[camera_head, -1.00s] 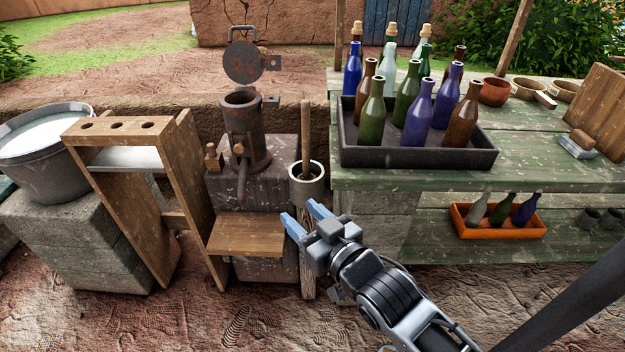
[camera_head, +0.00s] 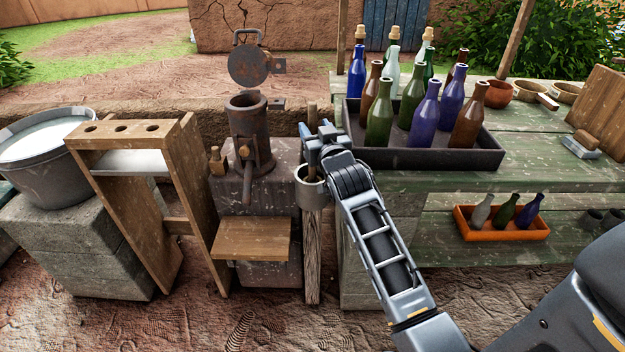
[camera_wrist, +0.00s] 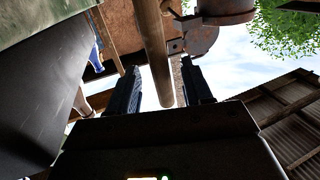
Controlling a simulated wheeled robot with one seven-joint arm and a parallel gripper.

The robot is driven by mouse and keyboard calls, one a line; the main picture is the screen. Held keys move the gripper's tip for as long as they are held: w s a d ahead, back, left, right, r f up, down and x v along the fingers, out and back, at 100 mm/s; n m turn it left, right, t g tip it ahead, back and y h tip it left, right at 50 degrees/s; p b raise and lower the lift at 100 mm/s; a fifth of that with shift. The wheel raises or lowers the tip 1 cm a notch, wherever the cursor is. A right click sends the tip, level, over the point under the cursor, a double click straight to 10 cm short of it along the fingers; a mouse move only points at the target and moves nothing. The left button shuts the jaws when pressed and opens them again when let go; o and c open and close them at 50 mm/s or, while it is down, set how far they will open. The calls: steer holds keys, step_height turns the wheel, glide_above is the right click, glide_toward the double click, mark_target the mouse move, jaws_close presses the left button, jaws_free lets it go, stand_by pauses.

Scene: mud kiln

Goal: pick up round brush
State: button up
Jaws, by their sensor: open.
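The round brush shows as a plain wooden handle (camera_head: 312,113) rising from a small grey pot (camera_head: 312,192) on a wooden post; its brush end is hidden in the pot. My gripper (camera_head: 316,138) is open at the handle, above the pot's rim, and covers part of the handle. In the wrist view the handle (camera_wrist: 154,45) runs between the two open fingers of my gripper (camera_wrist: 160,70), with a gap visible on both sides.
A dark tray (camera_head: 425,155) of several bottles stands on the green table (camera_head: 540,178) just right of my gripper. A rusty iron cylinder (camera_head: 249,135) stands close on the left. A wooden rack (camera_head: 130,165) is farther left.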

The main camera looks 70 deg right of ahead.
steer(key=shift+x, duration=1.35)
steer(key=shift+c, duration=0.3)
jaws_close()
